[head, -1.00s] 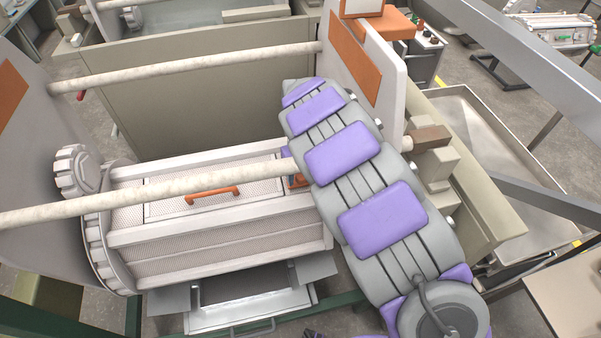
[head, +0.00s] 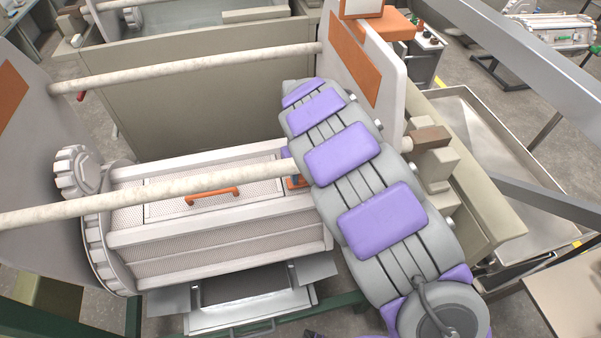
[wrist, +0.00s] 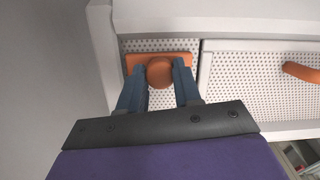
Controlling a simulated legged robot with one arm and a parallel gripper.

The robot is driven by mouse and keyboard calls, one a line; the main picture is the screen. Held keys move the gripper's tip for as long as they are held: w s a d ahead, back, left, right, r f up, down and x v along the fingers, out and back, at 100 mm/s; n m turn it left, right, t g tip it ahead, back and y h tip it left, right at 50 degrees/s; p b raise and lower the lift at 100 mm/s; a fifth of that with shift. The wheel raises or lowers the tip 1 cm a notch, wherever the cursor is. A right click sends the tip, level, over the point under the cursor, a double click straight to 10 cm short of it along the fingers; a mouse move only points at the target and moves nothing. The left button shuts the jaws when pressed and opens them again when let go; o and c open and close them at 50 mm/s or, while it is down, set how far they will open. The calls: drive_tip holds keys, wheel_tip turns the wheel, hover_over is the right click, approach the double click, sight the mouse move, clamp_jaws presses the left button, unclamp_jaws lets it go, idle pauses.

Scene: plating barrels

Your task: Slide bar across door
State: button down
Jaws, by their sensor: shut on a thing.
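The white perforated barrel (head: 170,252) lies in the frame, with its door panel (head: 262,180) on the upper face. The door carries an orange handle (head: 213,195), which also shows at the right of the wrist view (wrist: 302,71). In the wrist view, an orange bar (wrist: 140,62) with a round orange knob (wrist: 160,72) lies on the perforated panel left of the door. My gripper (wrist: 160,78) is shut on the knob, one blue finger on each side. In the head view my arm hides the gripper and most of the bar; a small orange part (head: 297,182) shows beside my arm.
Two pale rods (head: 185,68) span the frame, the nearer one passing above the barrel. A toothed wheel (head: 100,235) stands at the barrel's left end. A metal tray (head: 250,309) is below. White side plates (head: 372,75) bound the frame.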

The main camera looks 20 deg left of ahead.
drive_tip(key=s+a, duration=0.1)
drive_tip(key=a, duration=0.1)
drive_tip(key=s+a+p, duration=0.1)
drive_tip(key=shift+s+a, duration=0.15)
drive_tip(key=shift+a, duration=0.25)
drive_tip(key=c, duration=1.2)
unclamp_jaws()
drive_tip(key=o, duration=0.4)
drive_tip(key=shift+a, duration=0.15)
drive_tip(key=shift+r, duration=0.35)
wheel_tip(320, 180, up, 16)
drive_tip(key=p, duration=0.3)
drive_tip(key=shift+r, duration=0.25)
